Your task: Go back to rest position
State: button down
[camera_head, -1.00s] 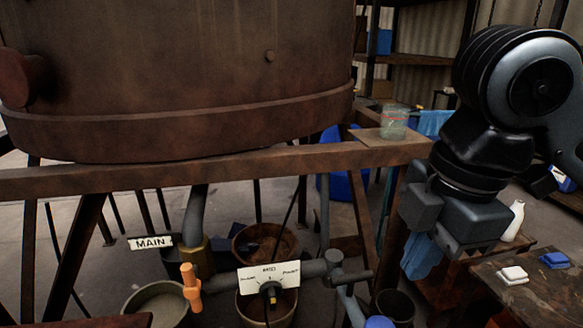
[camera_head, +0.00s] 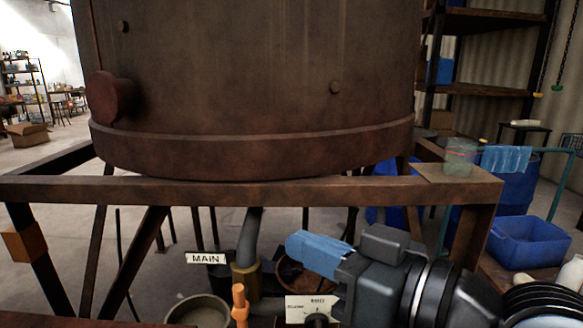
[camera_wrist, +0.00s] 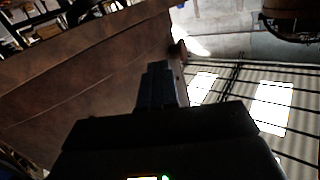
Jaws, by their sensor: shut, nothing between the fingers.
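My gripper (camera_head: 297,243) shows low in the middle of the head view. Its blue fingers point left and are shut with nothing between them. It is in front of the vat's frame, above the white dial plate (camera_head: 308,306) and right of the MAIN sign (camera_head: 205,258). In the wrist view the fingers (camera_wrist: 158,70) are together and dark, with the vat's brown wall (camera_wrist: 95,65) to their left. My arm comes in from the lower right and hides part of the pipework.
The rusty vat (camera_head: 250,85) stands on a steel frame (camera_head: 150,191). An orange valve handle (camera_head: 240,303) stands below. A glass jar (camera_head: 460,158) stands on the frame's right corner. A blue crate (camera_head: 528,243) and blue cloth (camera_head: 504,158) are at right.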

jog(key=s+d+f+m+t+h, duration=0.3)
jog(key=s+d+f+m+h, duration=0.25)
jog(key=f, duration=0.35)
jog(key=s+d+f+m+t+h, duration=0.2)
jog(key=s+d+f+m+h, duration=0.25)
jog(key=s+f+m, duration=0.3)
jog(key=s+d+f+n+h, duration=0.1)
jog(key=s+d, duration=0.2)
jog(key=s, duration=0.3)
jog(key=s+d+f+n+h, duration=0.1)
jog(key=s+d+n, duration=0.1)
jog(key=s, duration=0.5)
jog(key=s+d+f+n+g+h, duration=0.1)
jog(key=s+d, duration=0.3)
jog(key=s, duration=0.3)
jog(key=shift+d+f+n, duration=0.15)
jog(key=shift+f+n, duration=0.1)
jog(key=shift+n, duration=0.05)
